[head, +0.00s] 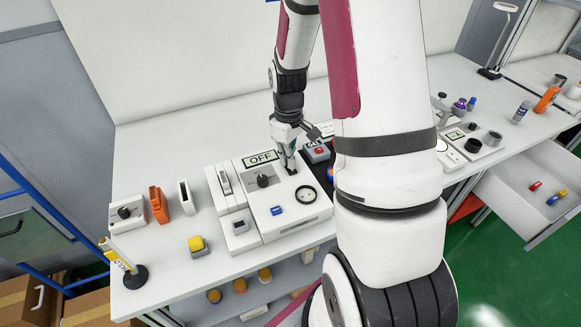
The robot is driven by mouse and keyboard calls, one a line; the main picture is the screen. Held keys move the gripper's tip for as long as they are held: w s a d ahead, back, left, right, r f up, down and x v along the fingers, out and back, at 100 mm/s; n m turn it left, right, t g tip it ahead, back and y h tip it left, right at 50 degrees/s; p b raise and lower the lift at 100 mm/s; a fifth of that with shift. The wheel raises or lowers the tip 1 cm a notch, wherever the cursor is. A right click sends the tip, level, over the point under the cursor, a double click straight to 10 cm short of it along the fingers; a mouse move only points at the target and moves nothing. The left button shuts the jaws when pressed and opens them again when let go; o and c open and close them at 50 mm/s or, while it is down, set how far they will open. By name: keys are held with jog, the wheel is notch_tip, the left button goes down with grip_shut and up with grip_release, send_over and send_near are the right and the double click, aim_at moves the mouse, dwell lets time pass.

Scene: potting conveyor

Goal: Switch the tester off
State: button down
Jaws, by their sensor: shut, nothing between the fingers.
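A white box that looks like the tester (292,221) stands on the bench, left of my arm. Its display (261,158) reads "OFF". Below the display is a dark rotary knob (264,180). A round black-rimmed dial (306,194) and a small blue part (278,210) are on its top face. My gripper (291,172) is shut and empty. It points down at the box's far right part, to the right of the knob. I cannot tell whether its tips touch the surface.
Narrow white switch modules (225,182) adjoin the box on the left. My arm hides the bench middle. An open drawer (515,190) is at right.

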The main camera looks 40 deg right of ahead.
jog(key=shift+r+p, duration=1.8)
jog(key=shift+r, duration=1.65)
jog(key=s+a+r+t, duration=0.15)
jog(key=a+r, duration=0.35)
jog(key=r, duration=0.5)
jog(key=s+a+r+m+t, duration=0.1)
jog(key=s+a+r+t, duration=0.1)
jog(key=s+a+r, duration=0.4)
jog(key=s+a+r+m+t, duration=0.1)
jog(key=s+a+r+t, duration=0.1)
jog(key=s+a+r, duration=0.5)
jog(key=s+r, duration=0.1)
jog(key=s, duration=0.3)
jog(key=shift+s+r+m, duration=0.3)
jog(key=shift+r+m, duration=0.1)
